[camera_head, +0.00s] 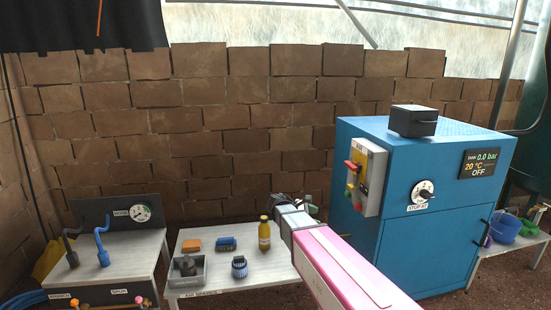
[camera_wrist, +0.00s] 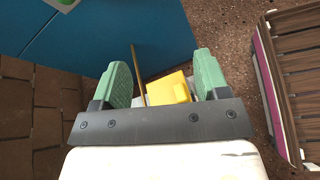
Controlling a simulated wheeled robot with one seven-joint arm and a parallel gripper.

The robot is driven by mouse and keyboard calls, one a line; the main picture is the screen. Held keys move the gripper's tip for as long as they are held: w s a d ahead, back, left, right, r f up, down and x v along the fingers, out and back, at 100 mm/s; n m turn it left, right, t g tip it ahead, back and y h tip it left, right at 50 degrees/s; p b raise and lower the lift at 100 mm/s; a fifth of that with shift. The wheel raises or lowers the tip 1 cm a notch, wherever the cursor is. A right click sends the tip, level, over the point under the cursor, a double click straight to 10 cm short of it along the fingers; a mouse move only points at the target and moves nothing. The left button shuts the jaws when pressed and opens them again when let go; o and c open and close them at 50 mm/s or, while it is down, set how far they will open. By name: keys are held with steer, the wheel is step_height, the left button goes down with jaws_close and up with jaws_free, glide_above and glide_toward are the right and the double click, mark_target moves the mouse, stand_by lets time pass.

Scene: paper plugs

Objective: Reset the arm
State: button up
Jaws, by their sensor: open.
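My arm, with a pink link, reaches from the lower right of the head view toward the small table. My gripper (camera_wrist: 163,70) shows in the wrist view as two green fingers set wide apart. It is open. A yellow object (camera_wrist: 170,87) shows between and beyond the fingers, with a gap on each side. In the head view the gripper is mostly hidden behind my arm, between the table's right side and the blue cabinet (camera_head: 440,250).
A bench with a gauge (camera_head: 141,213) stands left. A brick wall (camera_head: 220,120) closes the back.

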steer(key=s+d+f+m+y, duration=0.1)
steer(key=s+f+m+y, duration=0.4)
steer(key=s+m, duration=0.3)
steer(key=s+d+f+m+g+y, duration=0.1)
steer(key=s+d+f+m+y, duration=0.1)
steer(key=s+f+m+y, duration=0.4)
steer(key=s+m+y, duration=0.2)
steer(key=s, duration=0.2)
steer(key=shift+s+f, duration=0.3)
